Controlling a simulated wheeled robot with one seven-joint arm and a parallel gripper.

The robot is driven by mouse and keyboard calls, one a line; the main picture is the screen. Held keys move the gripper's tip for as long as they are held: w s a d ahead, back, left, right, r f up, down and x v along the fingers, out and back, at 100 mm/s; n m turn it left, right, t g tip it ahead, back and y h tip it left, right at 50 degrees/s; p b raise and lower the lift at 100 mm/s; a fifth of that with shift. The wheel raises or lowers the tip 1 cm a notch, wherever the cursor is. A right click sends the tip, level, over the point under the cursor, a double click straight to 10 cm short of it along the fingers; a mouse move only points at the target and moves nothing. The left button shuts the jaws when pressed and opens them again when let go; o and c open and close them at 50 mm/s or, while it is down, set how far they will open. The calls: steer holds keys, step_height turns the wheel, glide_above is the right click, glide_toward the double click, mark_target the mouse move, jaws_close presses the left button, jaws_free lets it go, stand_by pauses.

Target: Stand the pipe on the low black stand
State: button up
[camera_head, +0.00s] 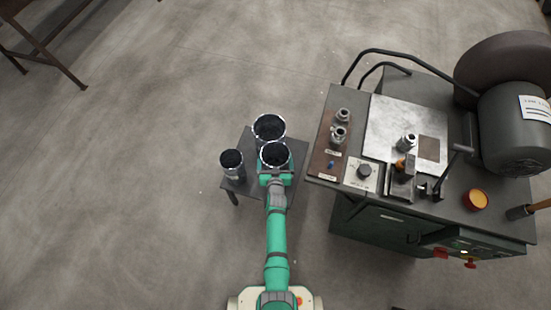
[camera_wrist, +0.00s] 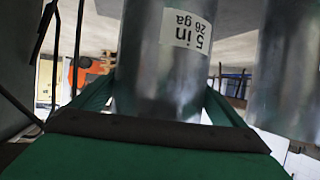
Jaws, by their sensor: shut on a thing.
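The low black stand (camera_head: 252,191) is a small dark table in the head view, left of the machine bench. My gripper (camera_head: 275,170) is over its right part, shut on a round, open-topped metal pipe (camera_head: 276,153). In the wrist view this pipe (camera_wrist: 150,65) is shiny, with a white label reading "5 in 26 ga", and sits between my green fingers (camera_wrist: 160,105). The pipe looks upright. Its lower end is hidden, so I cannot tell if it touches the stand.
A wider pipe (camera_head: 269,127) stands close behind the held one, and a narrower pipe (camera_head: 232,162) is at the stand's left. A second pipe (camera_wrist: 285,70) shows close by in the wrist view. The machine bench (camera_head: 350,210) is to the right.

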steer(key=shift+w, duration=0.1)
steer(key=o, duration=1.4)
steer(key=shift+d+f, duration=0.1)
steer(key=shift+a, duration=0.2)
steer(key=v, duration=2.4)
steer(key=s+r+t, duration=0.1)
steer(key=s+r, duration=0.9)
steer(key=r, duration=0.3)
steer(key=s+r, duration=1)
steer(key=r, duration=0.3)
steer(key=shift+t, duration=0.4)
steer(key=shift+a, duration=0.1)
